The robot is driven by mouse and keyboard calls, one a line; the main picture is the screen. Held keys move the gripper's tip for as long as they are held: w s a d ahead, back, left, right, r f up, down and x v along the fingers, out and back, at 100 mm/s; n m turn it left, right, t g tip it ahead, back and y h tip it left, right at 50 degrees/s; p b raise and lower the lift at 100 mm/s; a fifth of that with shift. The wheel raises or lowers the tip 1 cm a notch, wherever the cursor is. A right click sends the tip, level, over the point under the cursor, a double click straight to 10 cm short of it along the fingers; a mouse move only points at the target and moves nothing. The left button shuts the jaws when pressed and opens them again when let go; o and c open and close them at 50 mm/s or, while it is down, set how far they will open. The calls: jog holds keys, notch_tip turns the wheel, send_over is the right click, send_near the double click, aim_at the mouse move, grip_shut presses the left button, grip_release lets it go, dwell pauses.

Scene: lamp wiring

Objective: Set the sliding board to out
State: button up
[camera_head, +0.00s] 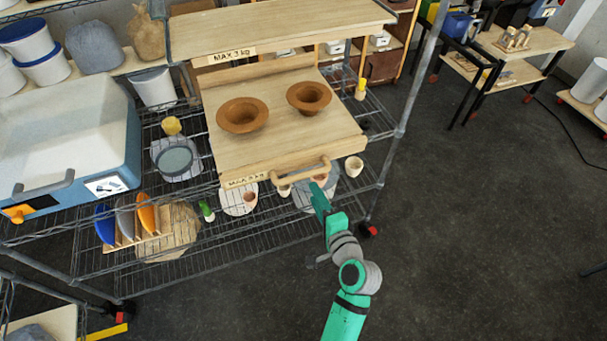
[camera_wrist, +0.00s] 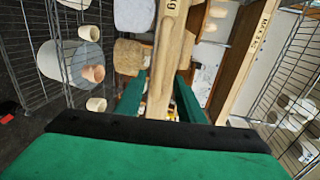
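The sliding board (camera_head: 265,125) is a pale wooden board low in the rack, with a "MAX 3 KG" label on its front edge. It sticks out in front of the upper wooden board. A wooden bar handle (camera_head: 290,175) is fixed to its front; the handle also shows in the wrist view (camera_wrist: 166,60). Two brown bowls (camera_head: 242,115) (camera_head: 309,97) stand on the board. My green gripper (camera_head: 317,187) is at the right part of the handle. In the wrist view its fingers (camera_wrist: 163,78) are apart, with the handle between them; contact is unclear.
The upper wooden board (camera_head: 280,30) lies above and behind. Cups, plates and a plate stand (camera_head: 140,240) are on the wire shelf (camera_head: 225,235) below. A rack post (camera_head: 408,90) rises to the right. The dark floor (camera_head: 480,220) at the right is clear.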

aim_at(304, 175)
jog(key=x, duration=1)
jog(key=shift+w+a+f, duration=0.1)
jog(key=shift+w, duration=0.2)
grip_shut()
